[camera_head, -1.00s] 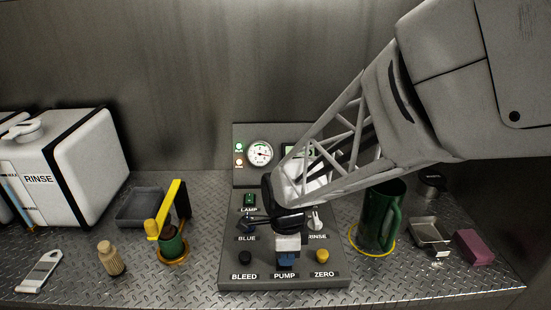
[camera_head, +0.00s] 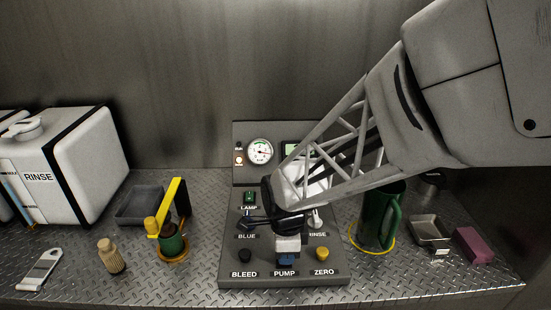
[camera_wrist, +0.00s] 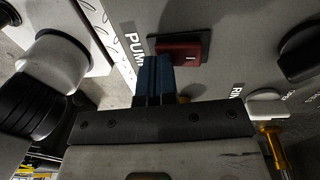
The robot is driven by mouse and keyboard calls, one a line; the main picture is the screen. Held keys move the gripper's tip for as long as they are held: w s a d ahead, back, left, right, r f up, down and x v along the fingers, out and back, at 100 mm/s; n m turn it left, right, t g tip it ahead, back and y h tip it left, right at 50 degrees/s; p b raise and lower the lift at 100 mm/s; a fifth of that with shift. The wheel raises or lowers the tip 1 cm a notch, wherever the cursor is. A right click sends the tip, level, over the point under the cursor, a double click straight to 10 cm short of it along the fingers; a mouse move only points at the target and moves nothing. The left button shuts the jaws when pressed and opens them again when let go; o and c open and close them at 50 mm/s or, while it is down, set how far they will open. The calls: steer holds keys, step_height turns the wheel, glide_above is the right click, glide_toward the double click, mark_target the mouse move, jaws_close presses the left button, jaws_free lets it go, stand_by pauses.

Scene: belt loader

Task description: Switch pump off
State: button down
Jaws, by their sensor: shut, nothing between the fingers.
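The pump switch (camera_wrist: 190,48) is a red rocker with a white line mark, beside the PUMP label in the wrist view. In the head view my gripper hides it, and the PUMP label (camera_head: 284,273) shows just in front. My gripper (camera_head: 286,260) points down at the panel; its blue fingertips (camera_wrist: 154,70) are together and empty. They lie at the rocker's lower left edge in the wrist view; I cannot tell whether they touch it. The grey control panel (camera_head: 262,277) has a small lit orange lamp (camera_head: 238,160) left of a round gauge (camera_head: 260,151).
Close by are the black BLEED knob (camera_head: 245,256), yellow ZERO knob (camera_head: 322,254), green LAMP switch (camera_head: 249,197) and RINSE control (camera_head: 316,217).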

mark_target(287, 267)
steer(key=shift+w, duration=0.15)
steer(key=shift+w+r, duration=0.25)
steer(key=shift+w, duration=0.2)
steer(key=shift+r, duration=0.1)
step_height(287, 267, up, 14)
steer(key=s, duration=0.2)
stand_by(0.7)
steer(key=shift+d, duration=0.1)
